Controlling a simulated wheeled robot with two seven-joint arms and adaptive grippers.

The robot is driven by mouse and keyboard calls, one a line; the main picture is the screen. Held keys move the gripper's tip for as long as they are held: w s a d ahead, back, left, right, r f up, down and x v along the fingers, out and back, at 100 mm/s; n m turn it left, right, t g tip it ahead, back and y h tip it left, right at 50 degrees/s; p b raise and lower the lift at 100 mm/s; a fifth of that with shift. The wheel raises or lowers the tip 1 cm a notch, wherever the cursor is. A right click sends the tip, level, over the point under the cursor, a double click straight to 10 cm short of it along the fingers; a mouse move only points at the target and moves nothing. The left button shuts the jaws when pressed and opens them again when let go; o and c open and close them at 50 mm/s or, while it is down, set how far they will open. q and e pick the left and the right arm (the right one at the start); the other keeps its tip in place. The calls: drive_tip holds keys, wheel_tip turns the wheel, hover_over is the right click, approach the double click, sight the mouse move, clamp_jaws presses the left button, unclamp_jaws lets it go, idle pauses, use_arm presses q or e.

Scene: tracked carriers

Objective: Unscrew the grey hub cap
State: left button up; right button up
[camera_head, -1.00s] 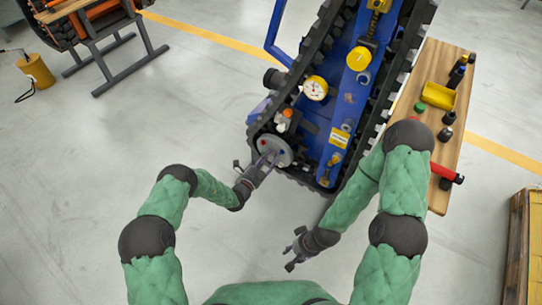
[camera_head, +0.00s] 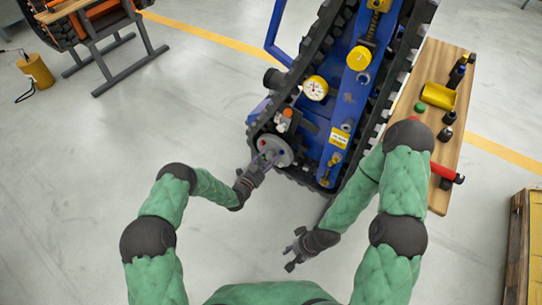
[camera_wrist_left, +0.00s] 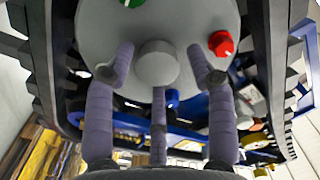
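The grey hub cap (camera_wrist_left: 157,64) is a round knob at the centre of a grey hub disc (camera_wrist_left: 170,18) in the left wrist view. The disc also shows in the head view (camera_head: 283,145), at the near end of the track. My left gripper (camera_head: 268,158) is at the disc. In the left wrist view its purple-grey fingers (camera_wrist_left: 158,70) stand open on both sides of the cap, with visible gaps, and a third finger is below it. In the head view the cap is largely hidden by the fingers. My right gripper (camera_head: 291,250) is open and empty above the floor.
A red knob (camera_wrist_left: 221,43) and a green knob (camera_wrist_left: 132,2) sit on the disc close to the fingers. The blue tracked carrier (camera_head: 345,100) fills the centre.

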use_arm(q)
drive_tip(key=shift+f, duration=0.1)
drive_tip(key=m, duration=0.8)
drive_tip(key=shift+m, duration=0.3)
drive_tip(key=m, duration=0.7)
drive_tip(key=shift+s+m, duration=0.1)
drive_tip(key=shift+m, duration=0.3)
drive_tip(key=m, duration=1.2)
drive_tip(key=shift+m+p, duration=0.3)
drive_tip(key=shift+m, duration=0.1)
